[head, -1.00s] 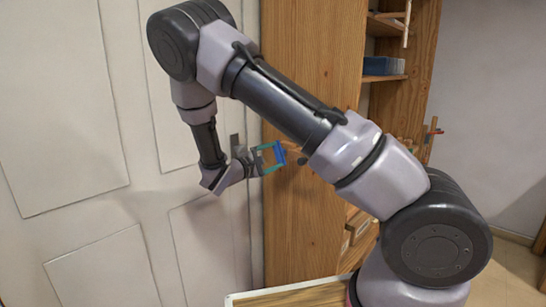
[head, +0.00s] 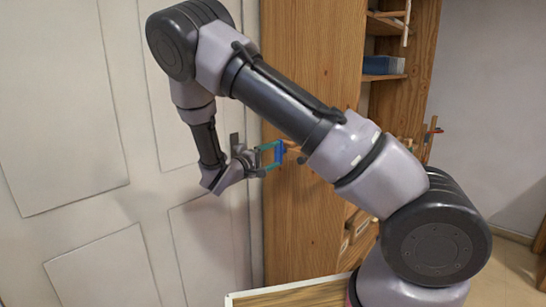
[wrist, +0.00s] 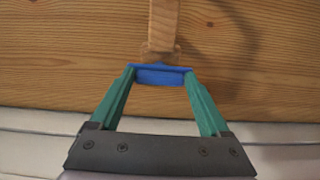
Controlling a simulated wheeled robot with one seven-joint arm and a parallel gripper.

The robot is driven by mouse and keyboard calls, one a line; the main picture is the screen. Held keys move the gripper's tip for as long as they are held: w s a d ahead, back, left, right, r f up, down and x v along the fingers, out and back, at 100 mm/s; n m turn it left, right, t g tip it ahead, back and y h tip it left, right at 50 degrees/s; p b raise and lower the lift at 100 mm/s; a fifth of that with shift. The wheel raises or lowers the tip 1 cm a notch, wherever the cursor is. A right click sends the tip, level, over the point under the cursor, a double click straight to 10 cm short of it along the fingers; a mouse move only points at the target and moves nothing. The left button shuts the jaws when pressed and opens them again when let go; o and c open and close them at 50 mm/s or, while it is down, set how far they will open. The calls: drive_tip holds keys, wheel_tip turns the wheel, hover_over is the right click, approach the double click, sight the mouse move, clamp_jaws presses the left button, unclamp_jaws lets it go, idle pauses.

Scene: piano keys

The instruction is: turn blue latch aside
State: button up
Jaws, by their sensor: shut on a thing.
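The blue latch (head: 280,154) is at the wooden cabinet front, just right of the white door. It shows in the wrist view as a blue piece (wrist: 160,75) against the wood, at the lower end of a light wooden bar (wrist: 163,25). My gripper (head: 271,157) reaches it from the left with its teal fingers on either side. In the wrist view the two fingertips of my gripper (wrist: 160,80) meet the ends of the blue piece, shut on it. The latch's mount behind the bar is partly hidden.
The white panelled door (head: 70,110) fills the left. The wooden cabinet side (head: 300,225) stands beside it, with open shelves holding a blue box (head: 378,65) behind my arm. A pale wall (head: 490,110) is at the right. A white-edged wooden surface (head: 290,297) is low in front.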

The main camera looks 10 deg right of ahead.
drive_tip(key=o, duration=1.2)
drive_tip(key=shift+s+a, duration=0.1)
drive_tip(key=v, duration=1)
drive_tip(key=shift+s+a, duration=0.15)
drive_tip(key=shift+a, duration=0.1)
